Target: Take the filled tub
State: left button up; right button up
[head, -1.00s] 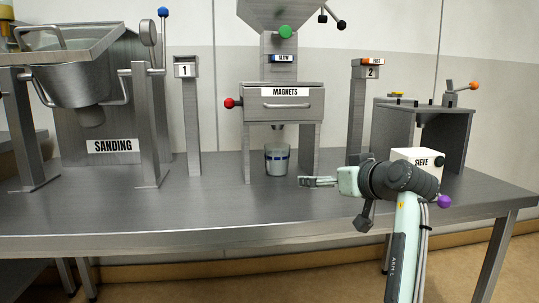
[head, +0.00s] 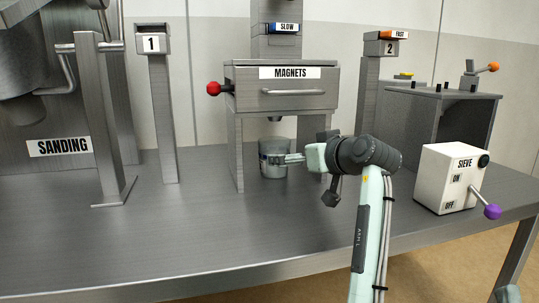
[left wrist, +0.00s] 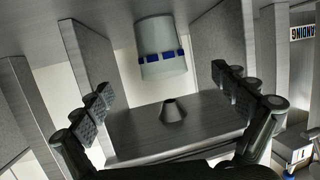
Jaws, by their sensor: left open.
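The tub (head: 274,172) is a grey, see-through cup with a blue band. It stands upright on the steel table under the spout of the MAGNETS box (head: 300,98). In the left wrist view the picture is upside down; the tub (left wrist: 162,52) appears centred between and beyond the open fingers (left wrist: 160,82), with no visible contact. I cannot tell what the tub holds.
The MAGNETS box's legs (head: 236,150) stand on both sides of the tub. The box's spout (left wrist: 172,110) shows in the left wrist view. The SIEVE switch box (head: 445,180) is at the right. Post 1 (head: 162,120) stands left. The table front (head: 200,230) is clear.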

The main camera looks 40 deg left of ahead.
aim_at(282, 144)
pick_arm(q)
jog(key=w+a, duration=0.1)
jog(key=a, duration=0.1)
jog(key=w+a, duration=0.2)
jog(key=a, duration=0.1)
jog(key=w+a, duration=0.1)
jog(key=a, duration=0.2)
jog(key=shift+w, duration=0.25)
jog(key=x, duration=0.5)
jog(key=shift+w+a+r+b, duration=0.2)
jog(key=shift+a+r+b, duration=0.1)
jog(key=shift+a, duration=0.1)
jog(key=c, duration=1.7)
jog(key=shift+c, duration=0.2)
